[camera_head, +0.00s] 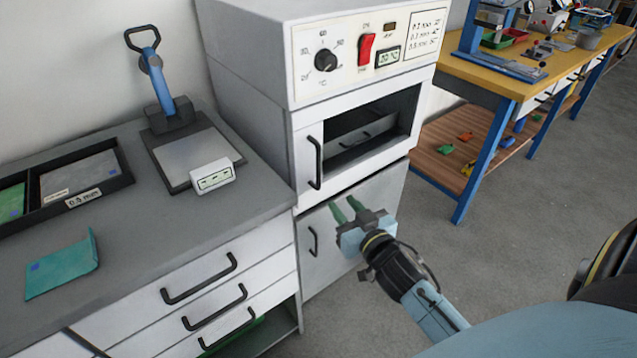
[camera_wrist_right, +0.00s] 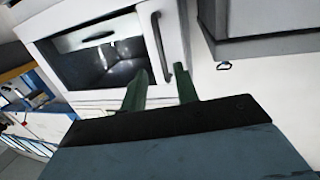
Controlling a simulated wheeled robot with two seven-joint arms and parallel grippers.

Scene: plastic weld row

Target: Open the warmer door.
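The warmer (camera_head: 250,50) is a white cabinet with a control panel on top. Its door (camera_head: 300,180) has a dark window and a black upright handle (camera_head: 315,162) on the left side; the door looks shut. The handle also shows in the right wrist view (camera_wrist_right: 161,45), with the window to its left. My right gripper (camera_head: 346,208) is open, with two green fingers apart and nothing between them. In the right wrist view the fingers (camera_wrist_right: 162,88) point towards the door, below the handle and apart from it. My left gripper is out of view.
A lower cabinet door (camera_head: 350,230) with its own black handle (camera_head: 313,241) is behind my right gripper. A grey counter (camera_head: 180,235) with drawers stands to the left, bearing a blue-handled press (camera_head: 158,80). A yellow workbench (camera_head: 490,75) is at right. Floor at right is clear.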

